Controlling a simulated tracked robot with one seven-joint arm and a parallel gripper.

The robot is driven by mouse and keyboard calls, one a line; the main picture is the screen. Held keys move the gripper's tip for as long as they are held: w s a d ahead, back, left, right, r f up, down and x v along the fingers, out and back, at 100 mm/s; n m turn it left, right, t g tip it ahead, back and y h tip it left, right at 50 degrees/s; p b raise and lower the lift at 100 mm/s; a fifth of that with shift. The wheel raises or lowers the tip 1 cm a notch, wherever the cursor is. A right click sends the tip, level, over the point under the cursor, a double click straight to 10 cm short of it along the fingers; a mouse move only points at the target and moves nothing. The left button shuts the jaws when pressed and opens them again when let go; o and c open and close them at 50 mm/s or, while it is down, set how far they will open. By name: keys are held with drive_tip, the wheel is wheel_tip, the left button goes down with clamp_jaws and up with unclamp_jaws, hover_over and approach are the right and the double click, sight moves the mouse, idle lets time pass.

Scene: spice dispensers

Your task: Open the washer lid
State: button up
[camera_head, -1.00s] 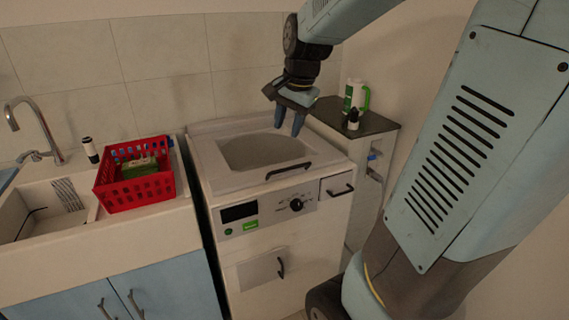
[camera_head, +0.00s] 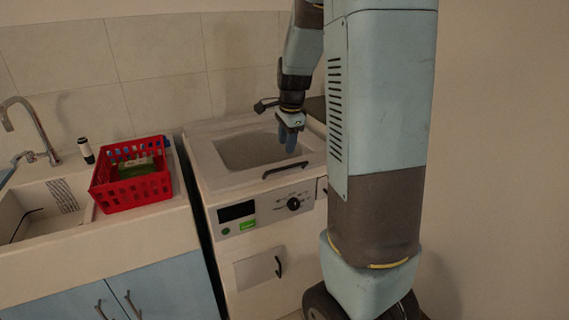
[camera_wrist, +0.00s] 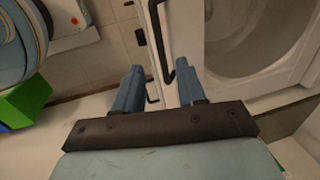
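The white washer (camera_head: 240,195) stands right of the sink counter. Its lid (camera_head: 222,178), with a recessed grey middle, lies flat on top and looks closed. The lid's dark bar handle (camera_head: 293,169) runs along the front edge. My gripper (camera_head: 290,140) points down over the right part of the lid, behind the handle in the picture. In the wrist view my gripper (camera_wrist: 158,85) is open, with two blue fingers apart and nothing between the tips. Contact with the handle is not visible.
A red basket (camera_head: 118,201) with a green item sits on the counter beside the sink (camera_head: 70,218). A faucet (camera_head: 35,130) and a small bottle (camera_head: 86,150) stand behind. My arm hides most of the side shelf. The tiled wall closes off the back.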

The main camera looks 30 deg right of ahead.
sight(284, 168)
drive_tip(key=f, duration=0.3)
drive_tip(key=w+f, duration=0.1)
drive_tip(key=f, duration=0.5)
drive_tip(key=shift+w, duration=0.35)
drive_tip(key=shift+c, duration=0.3)
drive_tip(key=shift+r, duration=0.1)
clamp_jaws()
